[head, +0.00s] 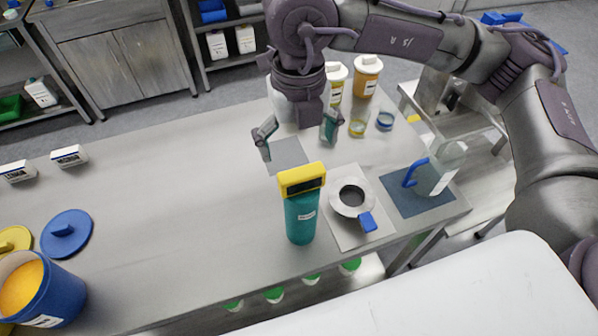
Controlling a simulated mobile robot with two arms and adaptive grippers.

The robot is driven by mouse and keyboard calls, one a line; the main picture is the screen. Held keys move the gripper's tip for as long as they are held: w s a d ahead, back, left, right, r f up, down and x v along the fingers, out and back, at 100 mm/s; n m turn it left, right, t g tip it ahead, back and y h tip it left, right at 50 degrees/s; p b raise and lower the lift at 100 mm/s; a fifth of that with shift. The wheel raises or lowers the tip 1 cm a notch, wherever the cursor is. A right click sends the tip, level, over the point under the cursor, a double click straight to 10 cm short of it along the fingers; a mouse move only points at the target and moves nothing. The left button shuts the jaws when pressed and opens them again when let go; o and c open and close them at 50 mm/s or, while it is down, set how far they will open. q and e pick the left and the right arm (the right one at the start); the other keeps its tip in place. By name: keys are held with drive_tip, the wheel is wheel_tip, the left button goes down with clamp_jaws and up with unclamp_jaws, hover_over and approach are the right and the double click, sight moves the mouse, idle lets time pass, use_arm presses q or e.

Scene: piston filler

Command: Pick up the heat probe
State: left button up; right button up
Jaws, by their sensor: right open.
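The heat probe seems to be the teal cylinder (301,217) with a yellow head, a dark window and a small white label. It appears upright near the front edge of the steel table, left of the white plate. My right gripper (297,138) hangs above the table behind it, over a plain grey square mat. Its two fingers are spread wide apart with nothing between them. The gripper and the probe are apart. My left gripper is not in view.
A white plate with a grey ring (351,197) and a clear jug with a blue handle (437,178) stand to the right. Several jars stand behind the gripper. A blue tub (62,292) and blue lid (67,232) are at left. The table's middle left is clear.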

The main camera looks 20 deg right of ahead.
sight(303, 174)
drive_tip(key=f, duration=0.1)
drive_tip(key=s+f, duration=0.1)
drive_tip(key=f, duration=0.1)
drive_tip(key=shift+s+f+p, duration=0.1)
drive_tip(key=shift+f+p, duration=0.05)
drive_tip(key=shift+p, duration=0.15)
drive_tip(key=shift+w+f, duration=0.25)
drive_tip(key=shift+f, duration=0.05)
drive_tip(key=f+p, duration=0.1)
drive_tip(key=f, duration=0.1)
drive_tip(key=f+p, duration=0.2)
drive_tip(key=shift+s+d, duration=0.2)
drive_tip(key=shift+f, duration=0.4)
drive_tip(key=shift+w+f, duration=0.15)
drive_tip(key=shift+f, duration=0.05)
drive_tip(key=shift+c, duration=0.3)
drive_tip(key=shift+r, duration=0.1)
drive_tip(key=c, duration=1)
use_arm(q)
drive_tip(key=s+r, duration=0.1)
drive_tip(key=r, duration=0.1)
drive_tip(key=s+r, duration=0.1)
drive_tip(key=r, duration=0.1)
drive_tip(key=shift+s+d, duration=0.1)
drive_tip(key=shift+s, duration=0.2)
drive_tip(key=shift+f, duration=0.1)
